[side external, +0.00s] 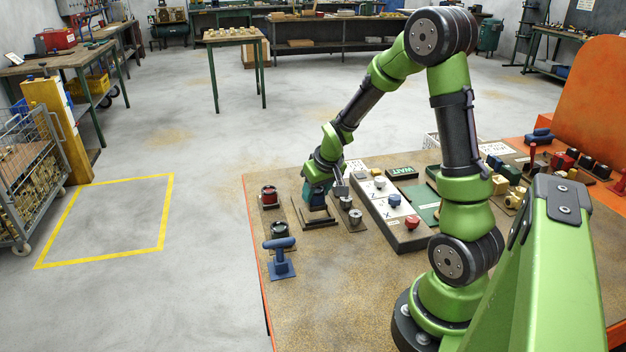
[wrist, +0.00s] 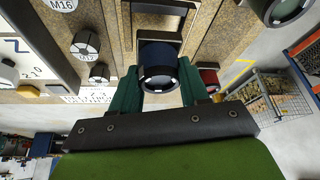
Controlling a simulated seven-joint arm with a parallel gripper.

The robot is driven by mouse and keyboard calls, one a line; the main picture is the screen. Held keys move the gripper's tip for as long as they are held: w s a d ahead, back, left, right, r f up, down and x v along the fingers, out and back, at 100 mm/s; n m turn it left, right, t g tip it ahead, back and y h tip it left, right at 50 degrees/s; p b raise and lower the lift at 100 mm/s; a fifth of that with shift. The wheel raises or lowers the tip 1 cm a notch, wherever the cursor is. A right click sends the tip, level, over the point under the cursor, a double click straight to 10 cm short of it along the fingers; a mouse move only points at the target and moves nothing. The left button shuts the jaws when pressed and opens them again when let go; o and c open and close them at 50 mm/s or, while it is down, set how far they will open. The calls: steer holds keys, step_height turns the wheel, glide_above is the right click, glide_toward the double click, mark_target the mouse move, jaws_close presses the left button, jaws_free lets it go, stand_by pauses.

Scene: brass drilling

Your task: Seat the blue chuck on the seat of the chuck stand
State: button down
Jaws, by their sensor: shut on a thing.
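My gripper (side external: 318,190) is shut on the blue chuck (side external: 317,201), low over the chuck stand (side external: 300,213) on the bench. In the wrist view my gripper (wrist: 158,78) has its green fingers on either side of the dark blue chuck (wrist: 158,56), whose round end faces the camera. The chuck stand (wrist: 160,8) shows beyond the chuck as a dark frame on a brown base. The gripper and chuck hide the seat, so I cannot tell whether the chuck touches it.
Metal collets (side external: 355,216) stand close to the right of the stand. A grey panel (side external: 400,235) with coloured knobs is farther right. A red-banded holder (side external: 268,196), a black ring-shaped part (side external: 279,230) and a blue T-handle (side external: 281,258) are left. The front bench is clear.

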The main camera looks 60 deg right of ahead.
steer(key=shift+f, duration=1.35)
stand_by(1.6)
steer(key=shift+c, duration=0.4)
jaws_free()
steer(key=shift+r, duration=3.5)
